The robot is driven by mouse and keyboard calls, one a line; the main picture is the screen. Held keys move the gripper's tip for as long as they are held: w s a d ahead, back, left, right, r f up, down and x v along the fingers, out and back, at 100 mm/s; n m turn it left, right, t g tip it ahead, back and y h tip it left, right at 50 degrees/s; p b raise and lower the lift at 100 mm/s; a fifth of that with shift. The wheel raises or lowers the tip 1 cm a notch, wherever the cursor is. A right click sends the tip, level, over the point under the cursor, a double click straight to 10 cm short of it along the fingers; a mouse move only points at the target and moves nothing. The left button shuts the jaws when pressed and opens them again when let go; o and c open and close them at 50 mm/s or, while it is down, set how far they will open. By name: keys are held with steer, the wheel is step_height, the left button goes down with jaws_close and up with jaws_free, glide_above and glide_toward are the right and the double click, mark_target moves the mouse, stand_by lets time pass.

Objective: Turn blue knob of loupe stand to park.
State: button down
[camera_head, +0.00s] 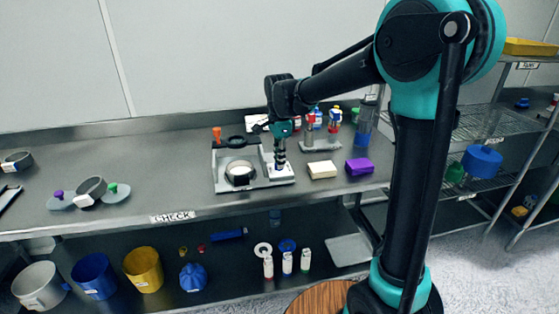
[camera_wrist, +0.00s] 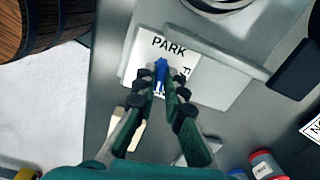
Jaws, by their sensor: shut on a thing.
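The loupe stand (camera_head: 222,184) sits on the steel bench, a grey base with a dark ring-shaped loupe and an orange-handled post at its left. Its blue knob (camera_wrist: 161,70) shows in the wrist view on a white plate (camera_wrist: 143,52) marked PARK, with other lettering partly covered at the right. The knob's upper end lies just below the word PARK. My gripper (camera_wrist: 160,82) is shut on the knob, one dark finger pad on each side. In the head view my gripper (camera_head: 280,161) points down at the stand's right part and hides the knob.
A cream block (camera_head: 321,169) and a purple block (camera_head: 359,166) lie right of the stand. Bottles (camera_head: 334,118) and a tall clear cylinder (camera_head: 364,128) stand behind. Sieve parts (camera_head: 90,188) lie at the left. The bench between them and the stand is clear.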

steer(key=n, duration=0.4)
steer(key=shift+n, duration=0.3)
steer(key=n, duration=1.2)
steer(key=shift+n, duration=0.3)
steer(key=n, duration=0.4)
steer(key=shift+n, duration=0.3)
steer(key=n, duration=0.9)
steer(key=shift+n, duration=1.7)
